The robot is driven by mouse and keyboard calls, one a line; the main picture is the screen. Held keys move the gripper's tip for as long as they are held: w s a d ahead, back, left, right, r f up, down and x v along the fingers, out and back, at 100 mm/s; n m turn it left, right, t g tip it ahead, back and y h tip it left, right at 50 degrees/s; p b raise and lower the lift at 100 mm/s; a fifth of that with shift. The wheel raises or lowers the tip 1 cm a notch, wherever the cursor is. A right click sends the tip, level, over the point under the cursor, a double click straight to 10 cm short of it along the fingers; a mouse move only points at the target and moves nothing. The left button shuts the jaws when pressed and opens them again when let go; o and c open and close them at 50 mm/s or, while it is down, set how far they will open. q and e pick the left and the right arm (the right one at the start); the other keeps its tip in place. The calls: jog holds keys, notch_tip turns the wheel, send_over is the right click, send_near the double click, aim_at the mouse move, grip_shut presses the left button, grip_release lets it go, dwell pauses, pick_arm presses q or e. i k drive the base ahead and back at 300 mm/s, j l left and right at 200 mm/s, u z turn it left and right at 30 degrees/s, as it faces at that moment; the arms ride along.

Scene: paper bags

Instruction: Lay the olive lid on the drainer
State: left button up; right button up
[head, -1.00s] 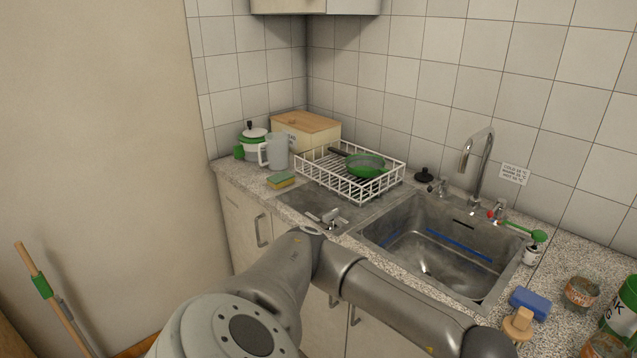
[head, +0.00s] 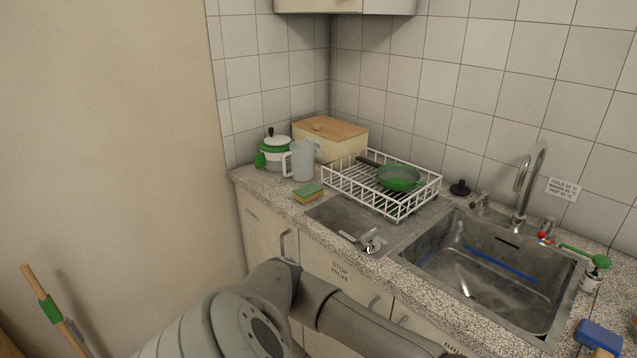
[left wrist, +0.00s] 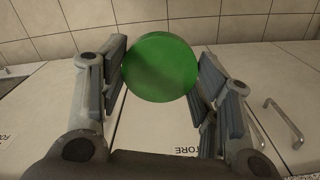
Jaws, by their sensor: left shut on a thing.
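The drainer (head: 399,213) is a white wire rack on the counter, left of the sink in the head view. A green pan with a dark handle (head: 400,177) lies in its right part; wire bars show bare at its left. In the left wrist view my left gripper (left wrist: 162,80) is shut on a round green lid (left wrist: 160,66), gripping it by opposite edges, with cupboard fronts behind it. In the head view my arm crosses the bottom, but the gripper and lid are out of frame. My right gripper is in neither view.
A sponge (head: 308,193), grey jug (head: 301,161), green-and-white pot (head: 275,152) and wooden-lidded box (head: 331,137) stand left of and behind the drainer. The sink (head: 490,270) with its tall tap (head: 530,180) is at the right. A broom handle (head: 44,296) leans at the left.

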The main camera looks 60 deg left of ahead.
aim_at(329, 208)
jog(key=k+j, duration=0.1)
jog(key=j, duration=0.4)
jog(key=k+j, duration=0.1)
jog(key=j, duration=0.4)
jog(key=k+j, duration=0.1)
jog(key=j, duration=0.4)
jog(key=k+j+u, duration=0.1)
jog(key=j, duration=0.4)
